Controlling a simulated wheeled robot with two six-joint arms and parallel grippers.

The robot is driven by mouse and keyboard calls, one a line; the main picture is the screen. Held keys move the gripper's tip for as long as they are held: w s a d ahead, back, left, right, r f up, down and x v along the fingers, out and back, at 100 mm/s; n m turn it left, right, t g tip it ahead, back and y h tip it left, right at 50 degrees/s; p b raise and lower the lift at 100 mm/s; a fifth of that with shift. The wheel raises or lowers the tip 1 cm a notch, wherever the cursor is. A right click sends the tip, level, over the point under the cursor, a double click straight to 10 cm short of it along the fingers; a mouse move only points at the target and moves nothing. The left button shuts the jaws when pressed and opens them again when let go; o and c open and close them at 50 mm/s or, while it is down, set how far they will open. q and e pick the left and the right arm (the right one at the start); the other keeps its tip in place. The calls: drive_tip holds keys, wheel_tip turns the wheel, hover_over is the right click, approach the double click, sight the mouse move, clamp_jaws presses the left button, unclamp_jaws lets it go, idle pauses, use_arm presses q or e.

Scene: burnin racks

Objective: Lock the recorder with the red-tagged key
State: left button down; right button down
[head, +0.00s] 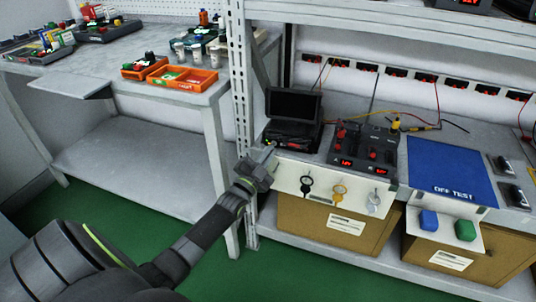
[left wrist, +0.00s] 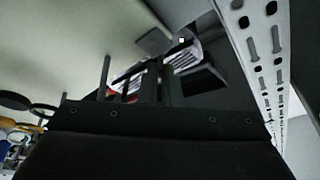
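A black unit with a dark raised screen (head: 293,105), which looks like the recorder, stands at the left end of the bench shelf. My left gripper (head: 268,157) is just in front of its lower left corner, by the shelf edge. In the left wrist view dark fingers (left wrist: 137,82) stand before a dark device with pale ribbed parts (left wrist: 187,58) and a bit of red. Whether they hold anything is unclear. A black-ringed key (head: 306,184), a yellow one (head: 340,190) and a grey one (head: 374,201) hang on the white front panel. I cannot make out a red tag. My right gripper is out of view.
A perforated rack post (head: 241,100) stands close left of my left gripper. Right of the screen are a black supply unit (head: 362,146) with leads and a blue mat (head: 450,170). Cardboard boxes (head: 335,225) sit below. An orange tray (head: 183,78) is on the left table.

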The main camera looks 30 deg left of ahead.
use_arm(q)
drive_tip(key=shift+d+f+n+g+y+p, duration=0.1)
drive_tip(key=shift+n+g+y+p, duration=0.95)
drive_tip(key=shift+n, duration=3.15)
drive_tip(key=shift+d+r+n+g+y+p, duration=0.15)
drive_tip(key=shift+n+y+p, duration=1.05)
drive_tip(key=shift+n+y, duration=2.2)
drive_tip(key=shift+d+f+n+g+y+p, duration=0.15)
drive_tip(key=shift+n+g+y+p, duration=0.7)
drive_tip(key=shift+n, duration=4.15)
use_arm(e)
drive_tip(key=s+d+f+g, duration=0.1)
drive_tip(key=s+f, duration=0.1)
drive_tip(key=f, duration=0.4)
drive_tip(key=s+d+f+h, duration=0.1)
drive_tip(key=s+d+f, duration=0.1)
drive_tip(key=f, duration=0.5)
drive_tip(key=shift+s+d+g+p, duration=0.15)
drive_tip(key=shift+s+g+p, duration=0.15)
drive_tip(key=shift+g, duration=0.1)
use_arm(q)
drive_tip(key=shift+a+t, duration=0.1)
drive_tip(key=shift+t, duration=0.15)
drive_tip(key=c, duration=1.9)
unclamp_jaws()
drive_tip(key=shift+y, duration=0.4)
